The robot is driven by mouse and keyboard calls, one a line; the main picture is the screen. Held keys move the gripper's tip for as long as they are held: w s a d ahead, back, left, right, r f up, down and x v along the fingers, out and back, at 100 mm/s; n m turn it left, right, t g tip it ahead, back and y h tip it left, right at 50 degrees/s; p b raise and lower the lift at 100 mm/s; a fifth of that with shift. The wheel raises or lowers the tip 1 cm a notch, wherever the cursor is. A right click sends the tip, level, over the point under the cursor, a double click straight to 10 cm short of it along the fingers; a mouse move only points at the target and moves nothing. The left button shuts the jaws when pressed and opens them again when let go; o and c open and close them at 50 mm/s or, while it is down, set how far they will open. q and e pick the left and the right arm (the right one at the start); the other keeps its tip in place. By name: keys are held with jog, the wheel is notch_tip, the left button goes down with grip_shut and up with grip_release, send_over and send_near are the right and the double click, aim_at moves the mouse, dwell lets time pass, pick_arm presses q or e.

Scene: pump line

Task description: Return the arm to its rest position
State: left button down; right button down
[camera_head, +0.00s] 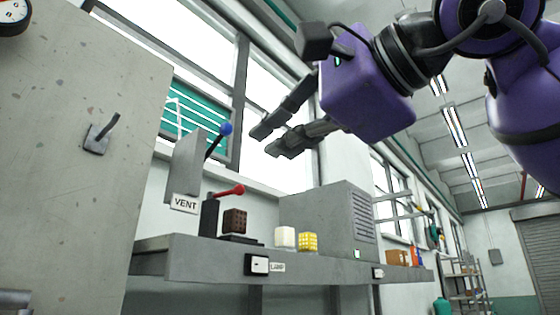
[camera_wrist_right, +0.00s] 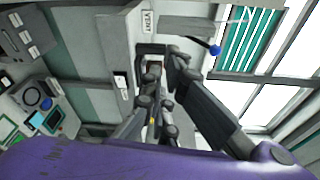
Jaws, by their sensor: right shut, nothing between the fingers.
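My right gripper (camera_head: 269,139) shows in the head view, at the end of my purple arm from the upper right. It hangs in the air above the grey shelf (camera_head: 200,248), in front of the window and apart from everything. Its fingers are shut with nothing between them. In the right wrist view the gripper (camera_wrist_right: 165,60) points toward the shelf front, with the fingers hiding part of it.
On the shelf are a blue-knobbed lever (camera_head: 226,129) by the VENT label (camera_head: 184,203), a red-handled lever (camera_head: 230,192), a brown block (camera_head: 235,222), a white block (camera_head: 285,236) and a yellow block (camera_head: 308,241). A grey vented box (camera_head: 325,215) stands behind. A grey wall panel (camera_head: 60,200) closes off the left.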

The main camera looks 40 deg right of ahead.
jog(key=shift+s+a, duration=0.1)
jog(key=shift+s, duration=0.2)
